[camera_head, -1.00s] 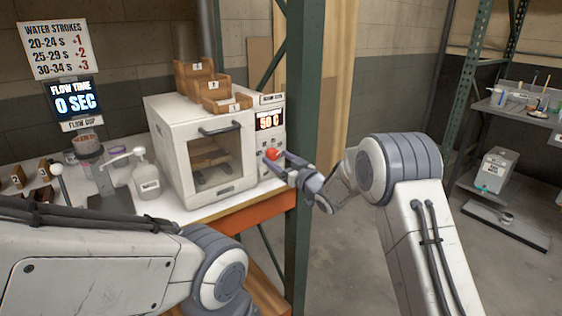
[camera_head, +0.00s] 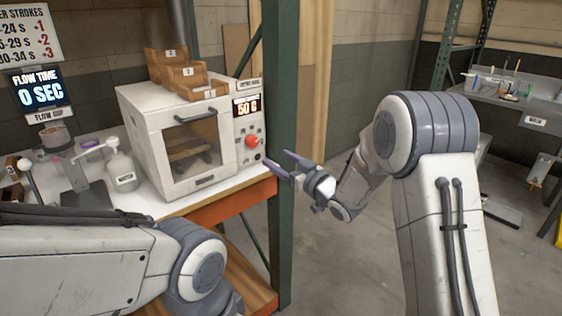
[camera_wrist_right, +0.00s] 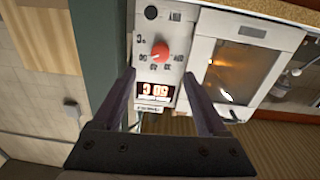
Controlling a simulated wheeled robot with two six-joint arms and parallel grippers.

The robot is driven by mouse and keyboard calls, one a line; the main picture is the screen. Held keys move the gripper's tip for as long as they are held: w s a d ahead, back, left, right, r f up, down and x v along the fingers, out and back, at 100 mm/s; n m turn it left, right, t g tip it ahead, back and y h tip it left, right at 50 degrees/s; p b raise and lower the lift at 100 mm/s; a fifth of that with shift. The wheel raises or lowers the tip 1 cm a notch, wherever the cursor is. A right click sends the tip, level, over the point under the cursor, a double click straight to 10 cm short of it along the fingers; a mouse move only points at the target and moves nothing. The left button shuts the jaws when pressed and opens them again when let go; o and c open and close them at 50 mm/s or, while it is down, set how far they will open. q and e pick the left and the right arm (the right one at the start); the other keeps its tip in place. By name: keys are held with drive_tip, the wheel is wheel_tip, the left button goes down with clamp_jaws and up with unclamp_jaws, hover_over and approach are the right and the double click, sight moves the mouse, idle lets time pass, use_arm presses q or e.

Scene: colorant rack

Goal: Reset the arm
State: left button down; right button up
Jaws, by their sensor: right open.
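My right gripper (camera_head: 278,165) is open and empty, in the air just right of the white oven (camera_head: 150,110) and apart from its control panel. In the right wrist view its two fingers (camera_wrist_right: 155,95) stand spread, with the red knob (camera_wrist_right: 160,51) seen beyond and between them. The red knob (camera_head: 252,141) also shows in the head view, below a display (camera_head: 246,107) reading 50 C. My left arm crosses the lower left of the head view, and its gripper is out of the picture.
A green post (camera_head: 282,90) stands close behind my right gripper. Wooden trays (camera_head: 185,75) sit on the oven, and a pump bottle (camera_head: 121,170) stands left of it. A shelf (camera_head: 500,101) with small items is at the right. The floor between is open.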

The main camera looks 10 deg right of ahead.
drive_tip(key=s+a+r+m+g+h+p, duration=0.15)
drive_tip(key=s+a+g+h+p, duration=0.4)
drive_tip(key=s, duration=0.65)
drive_tip(key=s+d+g+h+p, duration=0.1)
drive_tip(key=s+g+p, duration=0.1)
drive_tip(key=s, duration=0.8)
drive_tip(key=s+d+r+n+g+h+p, duration=0.1)
drive_tip(key=s+g, duration=0.3)
drive_tip(key=s, duration=0.6)
drive_tip(key=s+d+r+g+h+p, duration=0.1)
drive_tip(key=s+g+p, duration=0.2)
drive_tip(key=s, duration=0.8)
drive_tip(key=shift+d+n+h, duration=0.3)
drive_tip(key=shift+n+h, duration=0.05)
